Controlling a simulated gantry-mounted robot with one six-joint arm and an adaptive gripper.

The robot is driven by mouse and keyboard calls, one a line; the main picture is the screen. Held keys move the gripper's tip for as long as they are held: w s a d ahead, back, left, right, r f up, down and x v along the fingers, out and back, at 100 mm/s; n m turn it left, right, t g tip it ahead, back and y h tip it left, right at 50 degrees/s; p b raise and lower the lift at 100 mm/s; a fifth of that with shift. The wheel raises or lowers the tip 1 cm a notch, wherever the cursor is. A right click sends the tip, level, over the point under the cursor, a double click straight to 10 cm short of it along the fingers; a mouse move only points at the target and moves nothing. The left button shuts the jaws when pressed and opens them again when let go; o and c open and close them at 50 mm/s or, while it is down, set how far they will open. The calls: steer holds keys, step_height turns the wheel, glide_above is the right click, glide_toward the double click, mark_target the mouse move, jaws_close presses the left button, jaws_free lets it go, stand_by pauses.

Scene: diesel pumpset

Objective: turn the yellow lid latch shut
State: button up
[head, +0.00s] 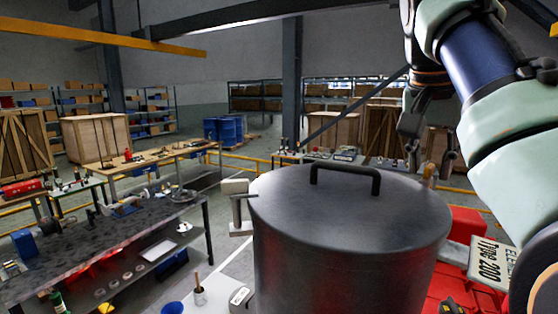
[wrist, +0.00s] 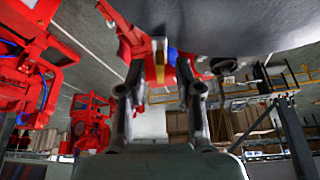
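A large dark metal vessel with a round lid (head: 345,205) and a bar handle stands in the middle of the head view. A small yellow piece, apparently the lid latch (head: 428,172), shows at the lid's far right edge. My gripper (head: 428,158) hangs from the upper right near the latch. Its two fingers are apart with nothing visible held between them in the wrist view (wrist: 161,92). The latch's exact angle is unclear.
Red machinery (head: 460,265) with a white label plate (head: 492,262) stands right of the vessel. A grey post with a bar (head: 238,207) stands close on its left. A dark workbench (head: 100,240) is further left. The space above the lid is clear.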

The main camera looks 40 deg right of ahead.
jaws_close()
steer(key=shift+r+m+p, duration=0.15)
steer(key=shift+m+p, duration=0.15)
steer(key=shift+w+r+m+g+p, duration=0.1)
steer(key=shift+m+g+p, duration=0.3)
steer(key=shift+m+p, duration=0.45)
steer(key=m+g+p, duration=0.1)
steer(key=m+p, duration=0.1)
steer(key=p, duration=0.1)
steer(key=shift+m, duration=0.35)
steer(key=shift+w+m+g+p, duration=0.1)
steer(key=shift+m+g+p, duration=0.3)
steer(key=shift+m+p, duration=0.45)
steer(key=shift+f+y, duration=0.2)
steer(key=shift+y, duration=0.1)
jaws_free()
